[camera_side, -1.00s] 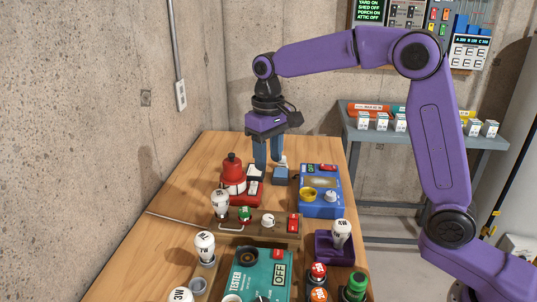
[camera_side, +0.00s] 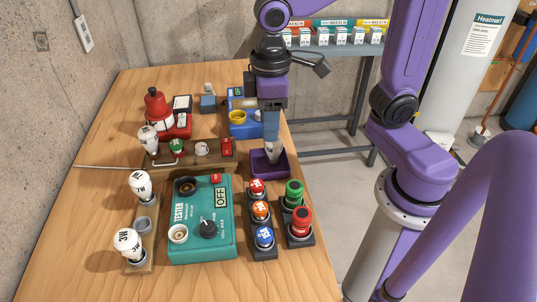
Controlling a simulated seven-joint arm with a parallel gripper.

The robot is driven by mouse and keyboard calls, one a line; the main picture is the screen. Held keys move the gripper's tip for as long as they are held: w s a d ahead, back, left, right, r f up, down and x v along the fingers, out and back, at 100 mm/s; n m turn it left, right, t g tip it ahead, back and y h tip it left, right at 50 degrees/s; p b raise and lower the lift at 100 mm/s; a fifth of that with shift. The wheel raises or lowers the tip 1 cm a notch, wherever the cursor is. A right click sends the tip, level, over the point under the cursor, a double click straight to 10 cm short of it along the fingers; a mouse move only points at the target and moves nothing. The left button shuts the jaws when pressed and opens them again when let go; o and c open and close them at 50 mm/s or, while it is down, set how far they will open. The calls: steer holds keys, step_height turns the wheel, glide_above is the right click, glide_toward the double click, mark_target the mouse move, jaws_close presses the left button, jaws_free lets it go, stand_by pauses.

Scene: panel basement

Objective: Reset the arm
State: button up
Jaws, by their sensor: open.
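My purple gripper (camera_side: 270,136) points down over the purple tray (camera_side: 268,172) at the right edge of the wooden table. Its blue fingers are open around or just in front of the upper part of a white bulb (camera_side: 273,153) that stands in the tray. I cannot tell whether a finger touches the bulb.
A teal tester (camera_side: 205,250) reading OFF fills the middle front. Several coloured buttons (camera_side: 260,210) stand right of it. Labelled bulbs (camera_side: 130,243) stand at the left. A wooden strip (camera_side: 215,160), red device (camera_side: 158,112) and blue box (camera_side: 243,128) lie behind. The left table area is bare.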

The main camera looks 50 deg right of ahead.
steer(key=s+d+f+n, duration=0.1)
steer(key=s+d+n, duration=0.1)
steer(key=s, duration=0.4)
steer(key=s+d+f+n, duration=0.2)
steer(key=s+d, duration=0.2)
steer(key=s, duration=0.2)
steer(key=shift+s+d+f, duration=0.3)
steer(key=shift+s, duration=0.1)
